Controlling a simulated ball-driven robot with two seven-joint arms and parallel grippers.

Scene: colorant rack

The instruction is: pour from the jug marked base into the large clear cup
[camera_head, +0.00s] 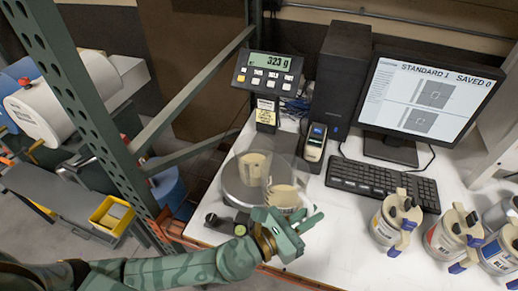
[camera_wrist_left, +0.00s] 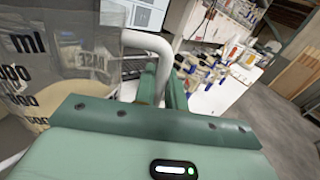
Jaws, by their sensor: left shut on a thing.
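My left gripper (camera_head: 298,224) is shut on the white handle (camera_wrist_left: 152,52) of the clear jug marked base (camera_wrist_left: 60,75). In the left wrist view the jug fills the left side, with black ml marks, BASE lettering and pale cream liquid inside. In the head view the jug (camera_head: 286,190) is above the gripper, at the right edge of the round scale, and its cream contents show. The large clear cup (camera_head: 250,160) stands on the scale, with cream content visible; cup and jug overlap, so I cannot tell the gap between them. My right gripper is not in view.
The scale display (camera_head: 270,73) reads 323 g. A handheld device (camera_head: 315,142), keyboard (camera_head: 383,183) and monitor (camera_head: 430,92) stand behind on the white table. Several lidded tins (camera_head: 455,235) stand at the right. Bare tabletop (camera_head: 335,220) lies between jug and tins. A green metal post (camera_head: 75,80) stands left.

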